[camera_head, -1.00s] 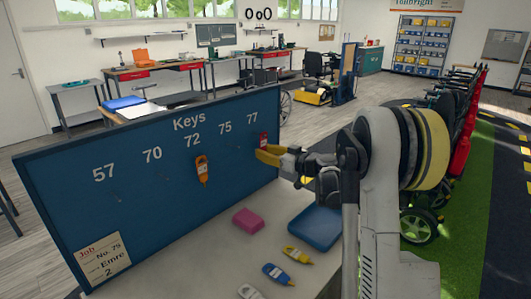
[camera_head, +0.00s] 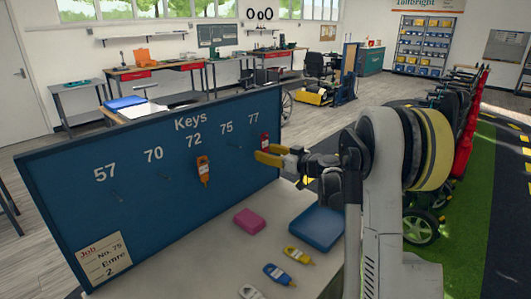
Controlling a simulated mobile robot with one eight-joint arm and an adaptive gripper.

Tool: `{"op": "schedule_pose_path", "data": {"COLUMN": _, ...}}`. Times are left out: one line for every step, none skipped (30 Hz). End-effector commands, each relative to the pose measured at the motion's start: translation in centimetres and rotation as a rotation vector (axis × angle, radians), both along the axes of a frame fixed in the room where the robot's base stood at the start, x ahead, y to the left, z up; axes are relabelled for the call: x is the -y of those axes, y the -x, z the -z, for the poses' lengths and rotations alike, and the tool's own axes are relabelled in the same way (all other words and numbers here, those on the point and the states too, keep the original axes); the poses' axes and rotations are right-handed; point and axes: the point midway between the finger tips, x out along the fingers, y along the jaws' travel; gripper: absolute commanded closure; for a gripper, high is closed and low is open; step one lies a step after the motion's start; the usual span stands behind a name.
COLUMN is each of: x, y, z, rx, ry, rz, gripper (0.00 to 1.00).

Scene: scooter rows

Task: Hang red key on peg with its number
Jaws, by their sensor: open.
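The blue key board (camera_head: 75,215) carries the numbers 57, 70, 72, 75 and 77 over a row of pegs. The red key (camera_head: 265,141) is at the board under number 77, upright. My gripper (camera_head: 262,156) has yellow fingers. It is open, right beside the red key and in front of the board. I cannot tell whether the fingers touch the key. The number on the red key's tag is too small to read. An orange key (camera_head: 203,170) hangs under 72. The pegs under 57, 70 and 75 show no key.
On the bench (camera_head: 200,255) lie a yellow key (camera_head: 298,255), a blue key (camera_head: 279,274), a grey key (camera_head: 250,291), a pink block (camera_head: 249,222) and a blue tray (camera_head: 317,228). A job card (camera_head: 104,258) is at the board's lower left. Scooters stand at the right.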

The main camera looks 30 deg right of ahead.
Motion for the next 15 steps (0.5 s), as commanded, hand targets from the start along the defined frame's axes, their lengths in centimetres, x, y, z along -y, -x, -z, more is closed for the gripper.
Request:
{"op": "schedule_pose_path", "data": {"x": 0.3, "y": 0.5, "z": -0.1, "rx": 0.000, "ry": 0.000, "rz": 0.002, "gripper": 0.54}}
{"op": "schedule_pose_path", "data": {"x": 0.4, "y": 1.0, "z": -0.1, "rx": 0.000, "ry": 0.000, "rz": 0.002, "gripper": 0.54}}
{"op": "schedule_pose_path", "data": {"x": 0.7, "y": 1.6, "z": -0.2, "rx": 0.000, "ry": 0.000, "rz": 0.003, "gripper": 0.54}}
{"op": "schedule_pose_path", "data": {"x": 0.9, "y": 2.2, "z": -0.3, "rx": 0.000, "ry": 0.000, "rz": 0.003, "gripper": 0.54}}
{"op": "schedule_pose_path", "data": {"x": 1.2, "y": 2.8, "z": -0.4, "rx": 0.000, "ry": 0.000, "rz": 0.004, "gripper": 0.54}}
{"op": "schedule_pose_path", "data": {"x": 1.5, "y": 3.7, "z": -0.5, "rx": 0.000, "ry": -0.001, "rz": 0.004, "gripper": 0.54}}
{"op": "schedule_pose_path", "data": {"x": 1.7, "y": 4.4, "z": -0.5, "rx": 0.000, "ry": -0.001, "rz": 0.004, "gripper": 0.54}}
{"op": "schedule_pose_path", "data": {"x": 2.0, "y": 5.0, "z": -0.6, "rx": 0.000, "ry": -0.001, "rz": 0.004, "gripper": 0.54}}
{"op": "schedule_pose_path", "data": {"x": 2.3, "y": 5.9, "z": -0.7, "rx": 0.000, "ry": -0.001, "rz": 0.004, "gripper": 0.54}}
{"op": "schedule_pose_path", "data": {"x": 2.5, "y": 6.5, "z": -0.8, "rx": 0.000, "ry": -0.001, "rz": 0.004, "gripper": 0.54}}
{"op": "schedule_pose_path", "data": {"x": 2.7, "y": 7.1, "z": -0.8, "rx": 0.000, "ry": -0.001, "rz": 0.004, "gripper": 0.54}}
{"op": "schedule_pose_path", "data": {"x": 3.0, "y": 7.9, "z": -0.9, "rx": 0.000, "ry": -0.001, "rz": 0.003, "gripper": 0.54}}
{"op": "schedule_pose_path", "data": {"x": 3.1, "y": 8.4, "z": -1.0, "rx": 0.000, "ry": -0.001, "rz": 0.003, "gripper": 0.54}}
{"op": "schedule_pose_path", "data": {"x": 3.3, "y": 8.8, "z": -1.0, "rx": 0.000, "ry": -0.001, "rz": 0.003, "gripper": 0.54}}
{"op": "schedule_pose_path", "data": {"x": 3.5, "y": 9.4, "z": -1.1, "rx": 0.000, "ry": -0.001, "rz": 0.003, "gripper": 0.54}}
